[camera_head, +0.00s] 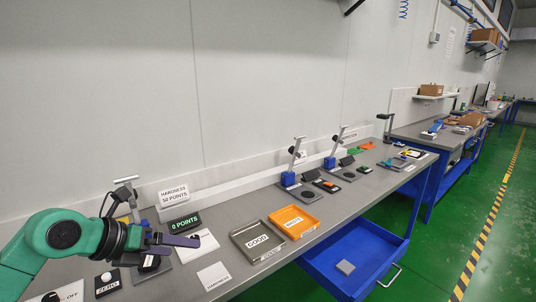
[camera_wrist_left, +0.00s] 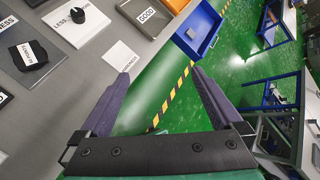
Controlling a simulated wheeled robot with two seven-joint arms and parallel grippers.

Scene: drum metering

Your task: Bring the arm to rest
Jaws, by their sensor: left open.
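My left gripper (camera_head: 190,241) is at the end of the green arm in the head view, over the front left part of the grey bench (camera_head: 335,212). Its dark purple fingers are apart with nothing between them. In the left wrist view the open fingers (camera_wrist_left: 160,78) point out past the bench edge over the green floor. A display reading 0 POINTS (camera_head: 184,223) and a sign reading HARDNESS 50 POINTS (camera_head: 174,194) stand behind the gripper. The arm hides part of the bench's left end. My right gripper is not in view.
A grey GOOD tray (camera_head: 257,256) and an orange WASTE tray (camera_head: 309,219) lie right of the gripper. A white HARDNESS card (camera_head: 214,276) and a ZERO button box (camera_head: 108,289) lie near it. An open blue drawer (camera_head: 325,268) juts out at the front, holding a grey block (camera_head: 345,267).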

